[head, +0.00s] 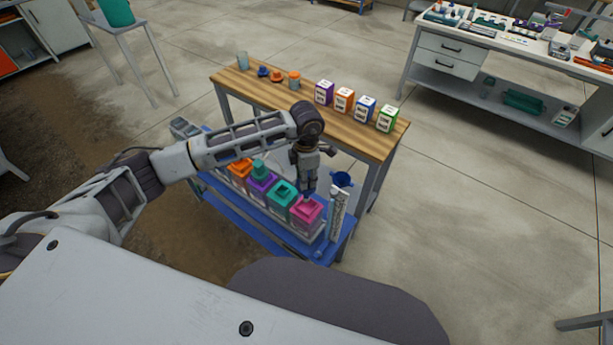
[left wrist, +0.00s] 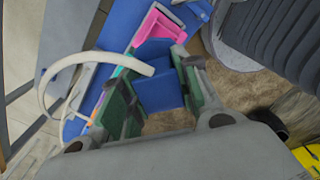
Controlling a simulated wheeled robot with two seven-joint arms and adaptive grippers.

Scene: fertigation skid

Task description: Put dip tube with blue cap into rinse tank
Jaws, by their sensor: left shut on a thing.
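My left gripper (head: 308,190) points down over the front end of the blue bench, just above the tank with the pink lid (head: 306,210). In the left wrist view my left gripper (left wrist: 160,95) has its green pads closed on the blue cap (left wrist: 158,85) of the dip tube. A white curved hose (left wrist: 50,95) runs from the cap to the left. The pink lid (left wrist: 163,28) shows beyond the cap. The tube's lower end is hidden. No label shows which container is the rinse tank. My right gripper is out of view.
Tanks with teal (head: 282,192), purple (head: 261,184) and orange lids stand in the row on the blue bench (head: 255,222). A white marked column (head: 338,212) and a blue funnel-like piece (head: 342,179) are beside the pink-lidded tank. Behind is a wooden table (head: 312,112) with several boxes.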

